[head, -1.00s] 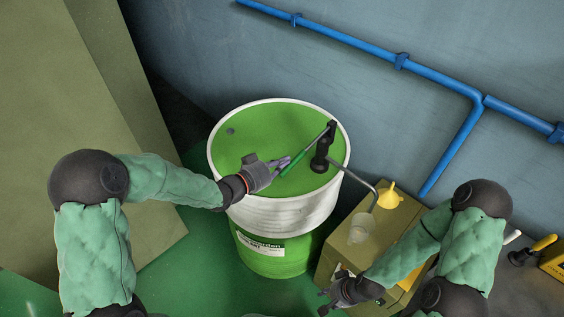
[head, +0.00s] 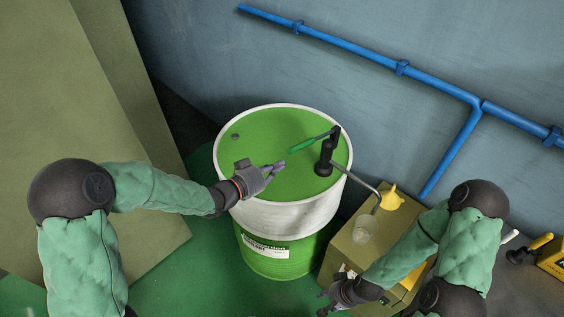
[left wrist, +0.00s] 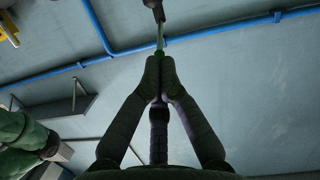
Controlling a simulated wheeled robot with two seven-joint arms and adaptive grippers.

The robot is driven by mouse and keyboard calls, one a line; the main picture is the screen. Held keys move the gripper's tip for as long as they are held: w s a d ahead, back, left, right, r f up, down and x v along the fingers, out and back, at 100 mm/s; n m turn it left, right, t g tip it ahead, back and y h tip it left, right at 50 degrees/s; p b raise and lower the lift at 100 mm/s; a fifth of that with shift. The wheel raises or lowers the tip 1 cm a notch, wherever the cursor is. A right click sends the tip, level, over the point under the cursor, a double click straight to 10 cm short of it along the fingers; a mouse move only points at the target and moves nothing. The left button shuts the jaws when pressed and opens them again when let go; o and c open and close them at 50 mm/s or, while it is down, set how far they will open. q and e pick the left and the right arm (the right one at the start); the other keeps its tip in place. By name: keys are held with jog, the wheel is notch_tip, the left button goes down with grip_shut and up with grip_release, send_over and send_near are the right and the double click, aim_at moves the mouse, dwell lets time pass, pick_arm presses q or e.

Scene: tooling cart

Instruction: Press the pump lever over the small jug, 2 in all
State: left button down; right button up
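The pump (head: 324,160) stands on the lid of the green and white drum. Its lever (head: 308,144) has a green handle pointing left. My left gripper (head: 284,166) is over the lid, just below the handle's end in the head view, with a visible gap. In the left wrist view its fingertips (left wrist: 160,60) are together, and the green handle end (left wrist: 160,52) shows just beyond them. The small clear jug (head: 364,229) stands on the olive box beneath the bent spout. My right gripper (head: 324,302) is beside the box, fingers apart and empty.
The drum's raised white rim (head: 225,190) surrounds the lid. A blue pipe (head: 400,67) runs along the wall. A large olive panel (head: 95,150) stands at the left.

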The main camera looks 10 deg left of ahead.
pick_arm(q)
jog(key=f+v, duration=0.1)
jog(key=v, duration=0.5)
jog(key=shift+p, duration=0.3)
jog(key=shift+s+a+r, duration=0.1)
jog(key=shift+r, duration=0.05)
jog(key=s+d+f+n+g+y+b, duration=0.1)
jog(key=s+f+n+g+y, duration=0.15)
jog(key=f, duration=0.75)
jog(key=s+d+f+n+g+y, duration=0.1)
jog(key=s+f+n+g+y, duration=0.15)
jog(key=f, duration=0.85)
jog(key=s+d+f+n+g, duration=0.1)
jog(key=s+d+f+g, duration=0.1)
jog(key=s+f, duration=0.5)
jog(key=s+d+f+n+g+b, duration=0.1)
jog(key=s+d+f+g, duration=0.1)
jog(key=s+f+g, duration=0.3)
jog(key=s+f, duration=0.1)
jog(key=s, duration=0.2)
jog(key=shift+s+f+y, duration=0.3)
jog(key=shift+s+f, duration=0.1)
